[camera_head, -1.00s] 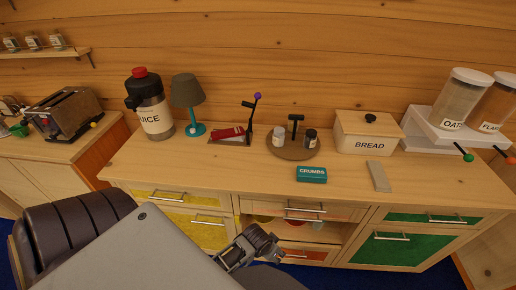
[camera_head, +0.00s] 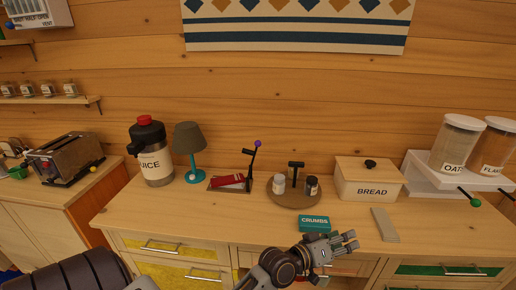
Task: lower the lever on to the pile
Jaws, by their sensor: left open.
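The lever (camera_head: 254,164) is a dark upright arm with a purple knob, standing raised at the right end of a small flat base on the counter. The pile (camera_head: 229,181) is a red stack lying on that base, left of the lever. My left gripper (camera_head: 350,240) is open and empty at the counter's front edge, just in front of the teal CRUMBS box, to the right of and nearer than the lever. My right gripper is not in view.
A teal lamp (camera_head: 190,150) and a juice dispenser (camera_head: 151,155) stand left of the lever. A round shaker stand (camera_head: 294,201), the CRUMBS box (camera_head: 314,223), a bread box (camera_head: 368,182) and a grey slab (camera_head: 384,224) are to the right. The front left counter is clear.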

